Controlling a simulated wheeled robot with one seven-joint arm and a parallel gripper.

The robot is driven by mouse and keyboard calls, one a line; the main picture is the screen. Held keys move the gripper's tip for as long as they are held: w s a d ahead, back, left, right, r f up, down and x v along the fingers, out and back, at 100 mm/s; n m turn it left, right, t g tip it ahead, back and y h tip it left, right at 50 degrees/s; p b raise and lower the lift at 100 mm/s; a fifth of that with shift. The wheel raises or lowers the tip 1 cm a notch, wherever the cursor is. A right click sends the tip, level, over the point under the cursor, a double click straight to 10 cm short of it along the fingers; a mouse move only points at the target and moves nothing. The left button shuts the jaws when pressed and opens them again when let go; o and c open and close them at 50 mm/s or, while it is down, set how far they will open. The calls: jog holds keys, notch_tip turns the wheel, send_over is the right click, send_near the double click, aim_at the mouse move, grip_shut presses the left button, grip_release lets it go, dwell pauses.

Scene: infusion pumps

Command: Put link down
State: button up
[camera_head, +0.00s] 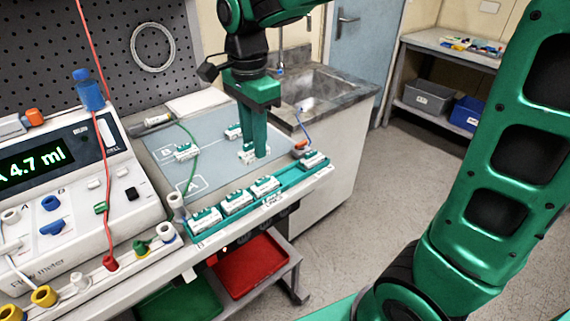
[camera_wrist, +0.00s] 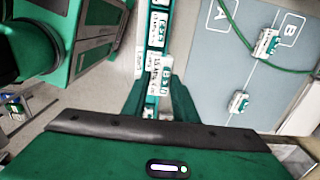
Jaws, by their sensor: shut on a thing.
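My gripper (camera_head: 257,150) points down over the front of the grey-blue mat (camera_head: 216,178), behind the teal rail. It is shut on a small white-and-green link (camera_head: 247,153). In the wrist view the link (camera_wrist: 158,76) shows between the two green fingers, in line with the rail. Whether it touches anything below is hard to tell. The teal rail (camera_head: 287,184) along the bench's front edge holds several similar links, with a gap before the rightmost link (camera_head: 313,158). Two more links lie on the mat, one by the B outline (camera_head: 186,151) and one farther back (camera_head: 233,131).
A sink (camera_head: 315,92) is behind right. Red (camera_head: 247,265) and green trays sit below the bench.

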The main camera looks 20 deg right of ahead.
jog(key=d+f, duration=0.2)
jog(key=d, duration=0.1)
jog(key=w+d+f, duration=0.1)
jog(key=d+f, duration=0.1)
jog(key=d, duration=0.1)
jog(key=d+f, duration=0.2)
jog(key=d, duration=0.1)
jog(key=shift+w+d+f, duration=0.1)
jog(key=shift+w+d, duration=0.2)
jog(key=shift+d, duration=0.05)
jog(key=shift+f, duration=1.95)
jog(key=o, duration=1.1)
jog(key=shift+f, duration=0.1)
jog(key=shift+c, duration=0.2)
notch_tip(320, 180, up, 12)
